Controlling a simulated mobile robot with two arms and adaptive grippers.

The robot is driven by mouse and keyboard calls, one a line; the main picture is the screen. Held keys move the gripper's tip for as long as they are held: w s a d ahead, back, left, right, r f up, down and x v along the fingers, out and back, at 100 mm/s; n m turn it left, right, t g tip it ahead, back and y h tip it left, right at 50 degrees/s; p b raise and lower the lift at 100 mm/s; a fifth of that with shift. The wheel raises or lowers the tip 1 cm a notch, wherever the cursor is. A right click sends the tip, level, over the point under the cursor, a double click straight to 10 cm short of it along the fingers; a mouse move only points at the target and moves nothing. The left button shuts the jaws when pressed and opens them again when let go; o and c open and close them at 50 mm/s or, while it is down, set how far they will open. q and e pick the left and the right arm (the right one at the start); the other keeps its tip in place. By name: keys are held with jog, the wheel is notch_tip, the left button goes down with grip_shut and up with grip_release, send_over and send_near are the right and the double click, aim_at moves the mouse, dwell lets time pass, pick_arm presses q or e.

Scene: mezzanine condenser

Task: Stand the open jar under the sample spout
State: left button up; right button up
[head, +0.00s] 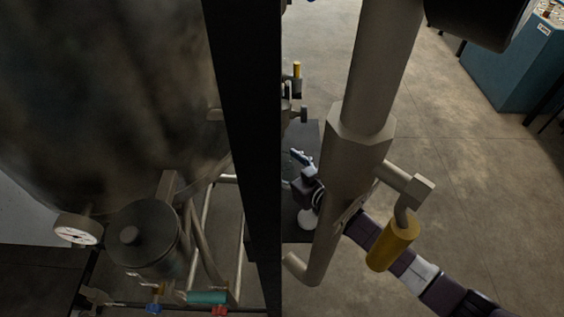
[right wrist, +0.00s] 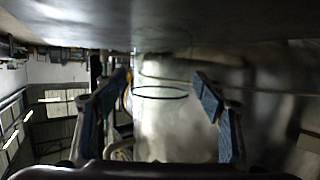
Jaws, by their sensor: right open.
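In the right wrist view, my right gripper (right wrist: 168,82) is open, its two blue-padded fingers apart. A thin dark ring (right wrist: 160,92) shows between and beyond the fingers. It looks like the rim of a clear vessel, but I cannot tell whether it is the jar. In the head view my right gripper (head: 300,157) is partly behind a thick grey pipe, above a dark surface (head: 300,135). I cannot pick out the jar there, nor tell which fitting is the sample spout. My left gripper is not in view.
A large metal tank (head: 100,100) fills the left, with a gauge (head: 77,230) and a dark canister (head: 145,240) below. A black post (head: 245,130) and the grey pipe (head: 360,150) bound the gap around my right gripper.

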jog(key=shift+r, duration=0.1)
jog(key=shift+s+d, duration=0.1)
jog(key=b+v, duration=0.1)
jog(key=v, duration=1)
jog(key=shift+s+d+r, duration=0.15)
jog(key=shift+s+r, duration=0.1)
jog(key=shift+s, duration=0.05)
